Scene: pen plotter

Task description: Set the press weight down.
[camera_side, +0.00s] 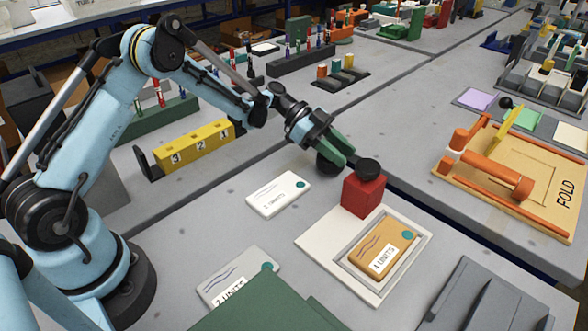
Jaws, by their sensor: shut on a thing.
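The press weight is a red block (363,193) in the middle of the side view. My gripper (350,165), with green fingers and round black tips, is shut on the block's upper part. The block is upright, over the far corner of a white board (322,240). I cannot tell whether its underside touches the surface. The board has a raised frame (408,226) around a tan parcel (383,248) labelled with units. The parcel lies in front of the block and to its right, clear of it. The near black tip hides part of the block's top.
A white card (279,194) and a grey card (238,280) lie to the left. A yellow numbered rack (195,147) stands behind them. An orange folding fixture (490,175) is at right, across a gap between tables. Grey bins (480,300) are at front right.

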